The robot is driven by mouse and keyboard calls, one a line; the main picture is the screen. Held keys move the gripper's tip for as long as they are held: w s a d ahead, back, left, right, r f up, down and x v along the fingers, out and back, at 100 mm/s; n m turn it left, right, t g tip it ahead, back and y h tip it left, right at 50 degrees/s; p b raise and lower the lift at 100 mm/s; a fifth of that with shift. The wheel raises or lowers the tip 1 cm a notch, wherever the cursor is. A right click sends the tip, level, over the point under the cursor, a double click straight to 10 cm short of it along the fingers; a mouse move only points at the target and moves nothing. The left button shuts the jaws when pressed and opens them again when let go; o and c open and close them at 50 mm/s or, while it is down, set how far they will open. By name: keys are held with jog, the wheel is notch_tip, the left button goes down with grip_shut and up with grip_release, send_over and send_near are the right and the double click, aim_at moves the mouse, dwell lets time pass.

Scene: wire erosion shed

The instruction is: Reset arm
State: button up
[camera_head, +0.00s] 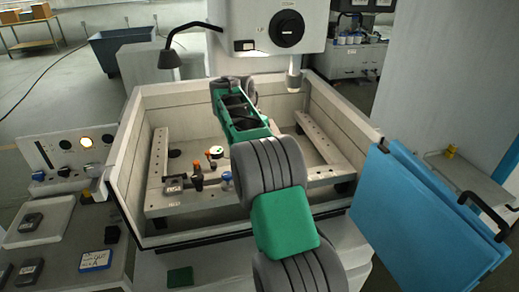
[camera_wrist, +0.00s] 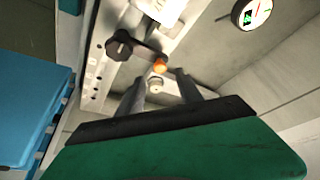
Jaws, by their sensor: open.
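My gripper (camera_wrist: 162,80) shows in the wrist view as two grey fingers reaching up from a dark and green body. The fingers are apart, with nothing held between them. An orange-topped part (camera_wrist: 160,66) appears close to the fingertips in the picture; I cannot tell whether they touch. In the head view my arm reaches forward over the open machine tank (camera_head: 137,128), and its fingers are hidden there.
A white-and-green dial (camera_head: 215,151) and small knobs (camera_head: 196,178) sit on the tank's inner frame. The machine head (camera_head: 270,28) hangs behind. A blue door panel (camera_head: 420,220) stands open at right. A control bench (camera_head: 65,225) is at left.

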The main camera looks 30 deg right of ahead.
jog(key=shift+v, duration=1.4)
jog(key=s+a+r+n+t+y, duration=0.1)
jog(key=s+a+r+n, duration=0.15)
jog(key=s+a, duration=0.4)
jog(key=s+a+r+n+t+y, duration=0.1)
jog(key=s+a+r+n, duration=0.1)
jog(key=s+a+n, duration=0.35)
jog(key=s+a+f+n, duration=0.1)
jog(key=s+a+f, duration=0.1)
jog(key=s, duration=0.3)
jog(key=s+a+f+n+y, duration=0.1)
jog(key=s+a+f, duration=0.2)
jog(key=s+a, duration=0.2)
jog(key=s+a+f+n+y, duration=0.1)
jog(key=s+a+f+n, duration=0.1)
jog(key=s+a, duration=0.2)
jog(key=s, duration=0.2)
jog(key=shift+s+f, duration=0.35)
